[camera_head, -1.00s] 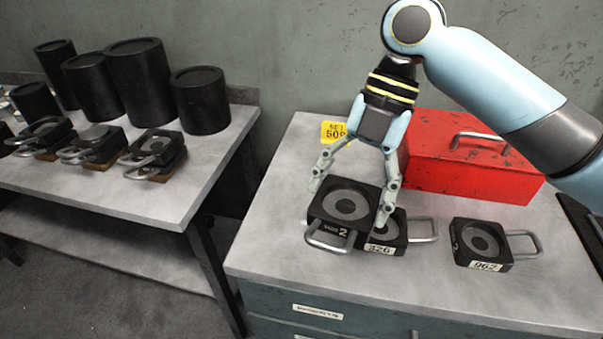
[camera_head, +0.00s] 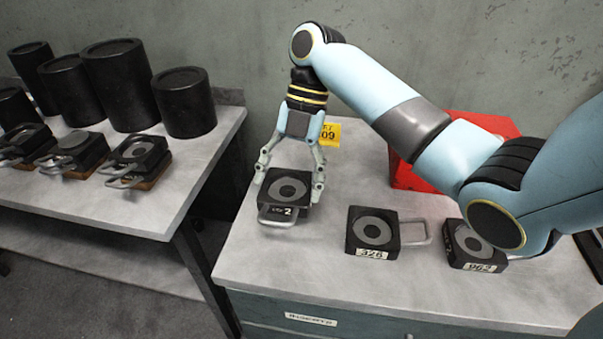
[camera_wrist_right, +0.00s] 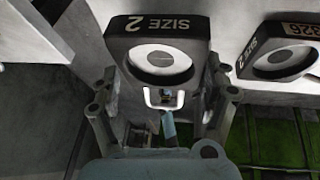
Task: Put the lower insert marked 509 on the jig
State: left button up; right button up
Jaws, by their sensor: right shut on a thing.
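My right gripper (camera_head: 288,187) is shut on a dark square insert (camera_head: 270,203) with a grey ring face and a wire handle toward the front. Its side reads SIZE 2, which also shows on the insert in the right wrist view (camera_wrist_right: 160,25); no 509 can be read on it. It is at the bench's left part; I cannot tell whether it touches the top. A yellow tag (camera_head: 329,134) ending in 09 is behind the gripper. I see no jig that I can name surely. My left gripper is not in view.
Insert 326 (camera_head: 372,232) and insert 962 (camera_head: 463,249) lie to the right on the bench (camera_head: 330,270). A red toolbox (camera_head: 490,125) is partly behind my arm. The left table (camera_head: 130,205) holds several black cylinders and handled inserts.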

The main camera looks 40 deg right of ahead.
aim_at(291, 190)
jog(key=shift+w+f, duration=0.1)
jog(key=shift+f, duration=1.85)
jog(key=o, duration=1.6)
jog(key=v, duration=0.7)
jog(key=shift+d+r, duration=0.2)
jog(key=shift+r, duration=0.15)
jog(key=p+v, duration=0.1)
jog(key=v, duration=0.2)
jog(key=shift+a+r+p, duration=0.1)
jog(key=shift+p, duration=0.2)
jog(key=shift+d+r+p, duration=0.25)
jog(key=shift+r+p, duration=0.1)
jog(key=shift+r, duration=0.1)
jog(key=shift+f, duration=0.1)
